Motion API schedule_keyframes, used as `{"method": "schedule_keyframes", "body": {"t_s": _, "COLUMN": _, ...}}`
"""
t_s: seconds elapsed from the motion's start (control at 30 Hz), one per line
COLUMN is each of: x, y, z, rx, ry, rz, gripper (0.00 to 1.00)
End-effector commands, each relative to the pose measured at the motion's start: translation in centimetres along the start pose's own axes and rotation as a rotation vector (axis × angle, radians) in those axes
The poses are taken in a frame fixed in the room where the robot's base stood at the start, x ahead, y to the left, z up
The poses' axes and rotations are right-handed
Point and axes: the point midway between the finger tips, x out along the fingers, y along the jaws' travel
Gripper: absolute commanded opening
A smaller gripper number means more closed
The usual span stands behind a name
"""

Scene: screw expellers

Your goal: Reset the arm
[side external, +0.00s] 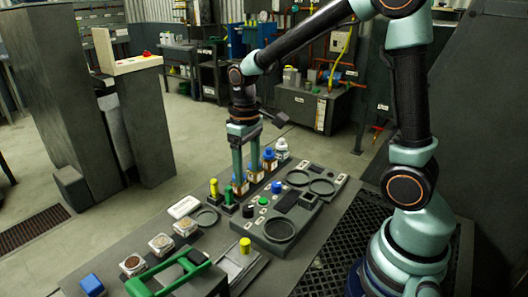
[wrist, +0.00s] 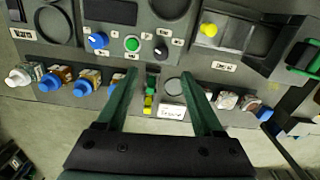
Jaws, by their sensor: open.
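My gripper (side external: 247,172) hangs fingers down over the row of bottles at the table's back edge. In the wrist view the gripper (wrist: 159,73) has its two green fingers wide apart, with nothing held between them. The green and yellow item (wrist: 150,95) shows in the gap between the fingers; I cannot tell its height relative to them. A similar yellow-topped green item (side external: 214,188) stands left of the fingers in the side view. Blue-capped bottles (side external: 269,158) stand close to the fingers, partly hidden by them.
The control panel (wrist: 120,62) has blue, green and black knobs. A white-capped bottle (side external: 281,148) stands at the row's right end. Open jars (side external: 160,243), a blue block (side external: 92,285) and a green-handled tool (side external: 175,275) lie to the front left.

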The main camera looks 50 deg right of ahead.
Motion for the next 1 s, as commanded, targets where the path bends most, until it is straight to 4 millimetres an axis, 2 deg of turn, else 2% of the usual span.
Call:
{"method": "schedule_keyframes", "body": {"t_s": 0.1, "x": -0.8, "y": 0.0, "z": 0.0, "rx": 0.000, "ry": 0.001, "rz": 0.000, "gripper": 0.69}}
{"method": "schedule_keyframes", "body": {"t_s": 0.47, "x": -1.0, "y": 0.0, "z": 0.0, "rx": 0.000, "ry": 0.002, "rz": 0.000, "gripper": 0.69}}
{"method": "schedule_keyframes", "body": {"t_s": 0.57, "x": -1.6, "y": -0.1, "z": 0.3, "rx": 0.003, "ry": 0.021, "rz": 0.002, "gripper": 0.69}}
{"method": "schedule_keyframes", "body": {"t_s": 0.73, "x": -4.3, "y": -0.5, "z": 1.6, "rx": 0.017, "ry": 0.118, "rz": 0.011, "gripper": 0.69}}
{"method": "schedule_keyframes", "body": {"t_s": 1.0, "x": -8.2, "y": -1.3, "z": 5.2, "rx": 0.048, "ry": 0.321, "rz": 0.022, "gripper": 0.69}}
